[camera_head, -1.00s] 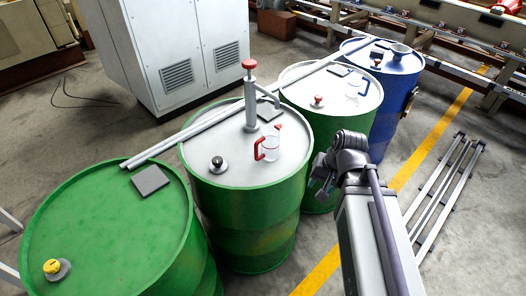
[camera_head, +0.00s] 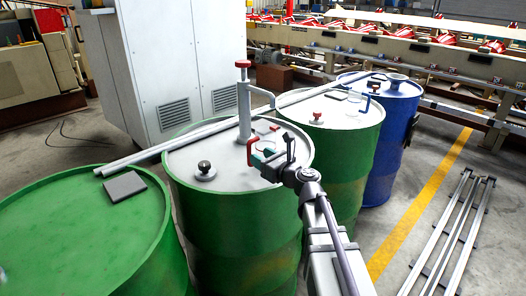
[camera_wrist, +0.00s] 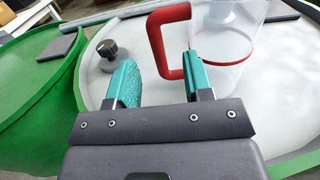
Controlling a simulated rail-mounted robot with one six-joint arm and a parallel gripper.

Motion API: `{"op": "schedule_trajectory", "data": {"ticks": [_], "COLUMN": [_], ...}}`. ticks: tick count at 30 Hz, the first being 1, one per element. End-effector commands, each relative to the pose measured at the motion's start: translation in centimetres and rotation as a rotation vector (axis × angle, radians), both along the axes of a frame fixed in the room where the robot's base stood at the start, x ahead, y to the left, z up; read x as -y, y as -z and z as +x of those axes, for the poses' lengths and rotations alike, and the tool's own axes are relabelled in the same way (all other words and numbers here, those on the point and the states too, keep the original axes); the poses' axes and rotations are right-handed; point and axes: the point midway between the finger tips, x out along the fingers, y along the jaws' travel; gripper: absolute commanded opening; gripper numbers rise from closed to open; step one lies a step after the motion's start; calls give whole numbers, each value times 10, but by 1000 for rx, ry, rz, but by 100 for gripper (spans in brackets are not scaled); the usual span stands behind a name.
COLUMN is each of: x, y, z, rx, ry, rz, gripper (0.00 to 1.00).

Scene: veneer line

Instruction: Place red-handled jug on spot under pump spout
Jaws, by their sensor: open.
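The clear jug with a red handle (camera_wrist: 168,42) stands upright on the pale lid of a green drum (camera_head: 188,160). In the wrist view its clear body (camera_wrist: 232,32) is at upper right, cut off by the frame's top. My gripper (camera_wrist: 160,66) is open and empty. The handle shows between its teal fingers, close to the tips; I cannot tell how deep it lies between them. In the head view my gripper partly hides the jug. The white pump (camera_head: 244,108) with a red knob stands on the same lid.
A black-knobbed cap (camera_head: 205,170) sits on the lid left of the jug. Grey pipes (camera_head: 165,148) lie across the drums behind. A plain green drum (camera_head: 60,225) stands left, white-topped and blue drums (camera_head: 385,105) right. A grey cabinet (camera_head: 175,60) is behind.

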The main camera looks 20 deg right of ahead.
Motion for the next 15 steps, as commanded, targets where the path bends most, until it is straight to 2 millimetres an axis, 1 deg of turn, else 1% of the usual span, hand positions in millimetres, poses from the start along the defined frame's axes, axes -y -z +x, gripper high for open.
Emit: {"op": "schedule_trajectory", "data": {"ticks": [1,5,7,12,15], "x": [-3,-5,-9,-25,-32], "y": [0,0,1,1,1], "z": [7,8,14,42,52], "rx": [0,0,0,0,0], "ry": [-2,-2,-2,-3,-3], "rz": [-1,-1,-2,-2,-2], "gripper": [47,47,47,47,47]}}
